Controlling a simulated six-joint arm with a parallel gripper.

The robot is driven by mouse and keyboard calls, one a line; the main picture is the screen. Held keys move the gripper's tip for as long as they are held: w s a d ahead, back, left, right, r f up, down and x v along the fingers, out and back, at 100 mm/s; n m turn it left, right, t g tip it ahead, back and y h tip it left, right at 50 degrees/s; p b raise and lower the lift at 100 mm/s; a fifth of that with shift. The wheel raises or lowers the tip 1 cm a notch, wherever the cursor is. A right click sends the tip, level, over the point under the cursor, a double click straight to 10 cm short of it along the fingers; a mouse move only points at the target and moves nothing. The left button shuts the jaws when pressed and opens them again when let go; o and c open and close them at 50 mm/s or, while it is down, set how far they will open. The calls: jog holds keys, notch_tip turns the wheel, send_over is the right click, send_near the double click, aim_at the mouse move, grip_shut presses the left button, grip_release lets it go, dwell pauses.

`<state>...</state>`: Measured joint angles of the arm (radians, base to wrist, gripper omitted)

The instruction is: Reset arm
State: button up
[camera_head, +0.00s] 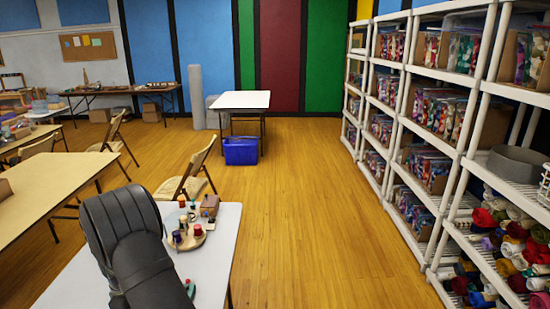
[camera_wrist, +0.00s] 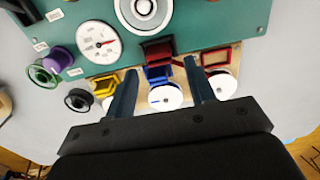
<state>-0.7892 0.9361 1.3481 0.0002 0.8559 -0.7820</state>
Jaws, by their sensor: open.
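My gripper (camera_wrist: 160,66) is open in the wrist view, its two dark fingers apart with no object held between them. It hangs over a work table. Beyond and between the fingertips are a dark red open box (camera_wrist: 157,50) and a blue piece (camera_wrist: 160,74) with a white disc below it. A yellow frame (camera_wrist: 104,86) lies left of the left finger, and a red frame (camera_wrist: 221,57) is near the right finger. In the head view my dark arm stands over the white-topped table (camera_head: 215,262), hiding part of it; the fingers are hidden there.
A round wooden tray (camera_head: 187,243) holds small coloured items. A folding chair (camera_head: 190,178) stands behind the table. White shelving (camera_head: 465,150) lines the right. A blue bin (camera_head: 240,151) stands farther back; the middle floor is clear.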

jog(key=shift+r, duration=0.6)
jog(key=shift+f, duration=0.1)
